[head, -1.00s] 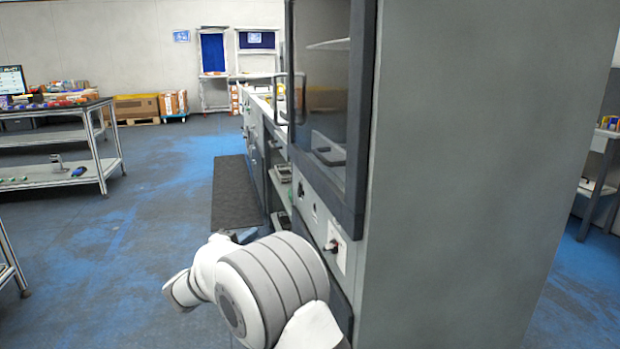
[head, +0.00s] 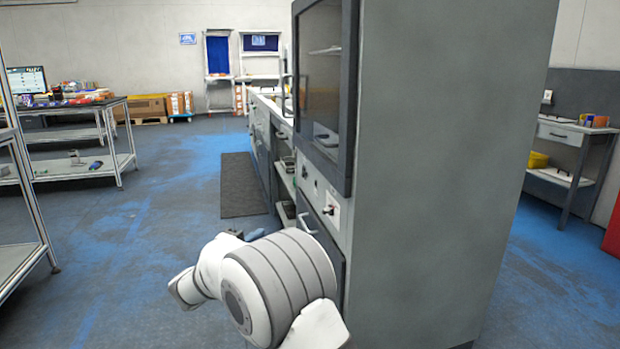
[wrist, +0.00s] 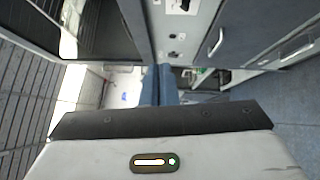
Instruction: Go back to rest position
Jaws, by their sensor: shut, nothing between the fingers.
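My gripper shows in the wrist view (wrist: 158,85) as two blue-grey fingers side by side, closed together with nothing held. In the head view my white and grey arm is folded low in front of me, and the gripper is mostly hidden behind it, with only a small dark part showing past the arm. No object of the task is in my grasp.
A tall grey cabinet (head: 450,150) with a dark glass front stands close at the right of my arm. A counter (head: 268,120) runs back behind it, with a dark mat (head: 240,185) alongside. Shelved tables (head: 85,165) stand left. Blue floor (head: 140,250) between is open.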

